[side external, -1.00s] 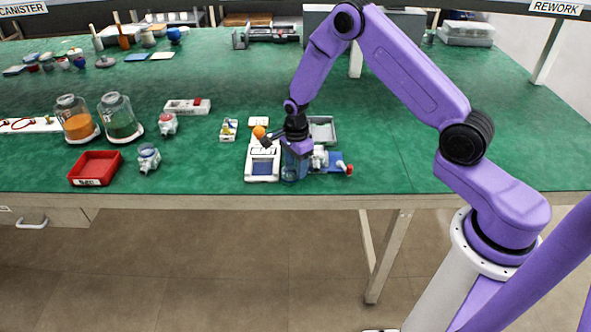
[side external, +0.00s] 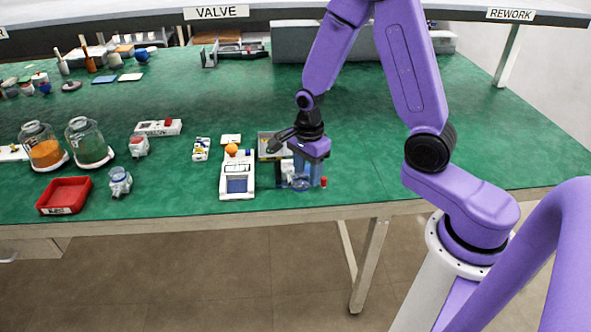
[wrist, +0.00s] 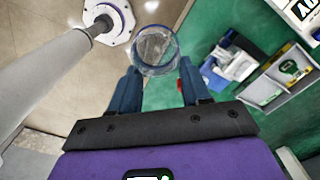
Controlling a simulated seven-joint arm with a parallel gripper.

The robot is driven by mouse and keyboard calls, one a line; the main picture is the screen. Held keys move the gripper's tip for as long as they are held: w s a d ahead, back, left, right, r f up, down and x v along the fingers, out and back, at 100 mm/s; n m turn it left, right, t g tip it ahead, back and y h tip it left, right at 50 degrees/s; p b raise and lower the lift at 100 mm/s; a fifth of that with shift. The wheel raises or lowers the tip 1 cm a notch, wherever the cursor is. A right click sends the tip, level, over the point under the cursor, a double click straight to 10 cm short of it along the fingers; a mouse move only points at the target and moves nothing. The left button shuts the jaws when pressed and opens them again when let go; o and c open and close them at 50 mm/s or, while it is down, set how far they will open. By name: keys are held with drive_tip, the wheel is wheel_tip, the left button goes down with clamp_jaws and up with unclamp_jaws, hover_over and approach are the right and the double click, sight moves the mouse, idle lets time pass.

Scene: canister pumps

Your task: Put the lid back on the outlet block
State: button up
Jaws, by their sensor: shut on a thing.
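My gripper (side external: 308,158) is shut on a clear round cup-like part (wrist: 156,45) with a blue rim, held between the fingertips in the wrist view. In the side view this clear part (side external: 301,173) hangs upright below my gripper near the table's front edge. I cannot tell whether it is the lid. A white-and-blue block (wrist: 228,62) sits on the green table right of the held part in the wrist view. In the side view the held part and gripper largely hide that area. A small red knob (side external: 323,182) shows at its right.
A white device with a blue screen (side external: 238,172) and orange ball stands left of my gripper. A grey tray (side external: 268,140) lies behind. Jars, a red bin (side external: 64,196) and small pumps are further left.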

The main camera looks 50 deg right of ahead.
drive_tip(key=shift+s+r, duration=0.15)
drive_tip(key=shift+s, duration=0.15)
drive_tip(key=w+d+n, duration=0.4)
drive_tip(key=w+d, duration=0.6)
drive_tip(key=w, duration=0.4)
drive_tip(key=shift+w+d+f, duration=0.2)
drive_tip(key=shift+w+d, duration=0.1)
drive_tip(key=shift+d, duration=0.25)
drive_tip(key=shift+f, duration=3.15)
drive_tip(key=shift+f, duration=0.2)
drive_tip(key=shift+c, duration=0.2)
drive_tip(key=o, duration=1.6)
drive_tip(key=shift+c, duration=0.2)
drive_tip(key=shift+r, duration=0.15)
wheel_tip(320, 180, up, 7)
